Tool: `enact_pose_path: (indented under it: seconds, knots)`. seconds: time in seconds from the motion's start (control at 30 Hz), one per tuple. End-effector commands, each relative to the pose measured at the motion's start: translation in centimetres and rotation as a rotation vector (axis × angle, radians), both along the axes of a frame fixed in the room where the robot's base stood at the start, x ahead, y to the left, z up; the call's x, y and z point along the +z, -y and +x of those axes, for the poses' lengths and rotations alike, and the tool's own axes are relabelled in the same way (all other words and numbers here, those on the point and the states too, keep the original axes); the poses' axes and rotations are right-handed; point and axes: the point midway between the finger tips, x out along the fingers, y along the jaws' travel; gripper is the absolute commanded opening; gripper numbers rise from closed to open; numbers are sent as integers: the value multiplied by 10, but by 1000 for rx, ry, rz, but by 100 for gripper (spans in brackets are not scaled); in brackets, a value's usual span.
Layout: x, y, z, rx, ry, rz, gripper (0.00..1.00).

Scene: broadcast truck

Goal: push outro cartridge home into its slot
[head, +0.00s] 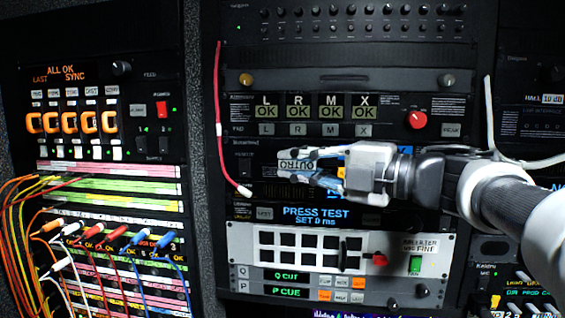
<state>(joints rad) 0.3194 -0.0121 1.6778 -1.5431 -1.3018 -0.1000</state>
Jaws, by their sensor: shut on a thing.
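The outro cartridge (297,166), a dark block with a white "OUTRO" label, is in front of the middle rack in the head view. My gripper (300,165) comes in from the right and is shut on it, one finger along its top and one along its bottom. The slot is mostly hidden behind the cartridge and my gripper. I cannot tell how deep the cartridge sits.
A panel with "OK" displays (329,112) and a red knob (417,120) is above. A "PRESS TEST" display (316,217) is below. A red cable (219,120) hangs just left of the cartridge. Patch cables (85,245) crowd the left rack.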

Motion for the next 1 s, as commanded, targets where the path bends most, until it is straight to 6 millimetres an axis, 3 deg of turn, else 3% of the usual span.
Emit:
enact_pose_path:
  seconds: [0.97,1.0]
  knots:
    - [1,4,23,-1,1,1,0]
    - [1,4,23,-1,1,1,14]
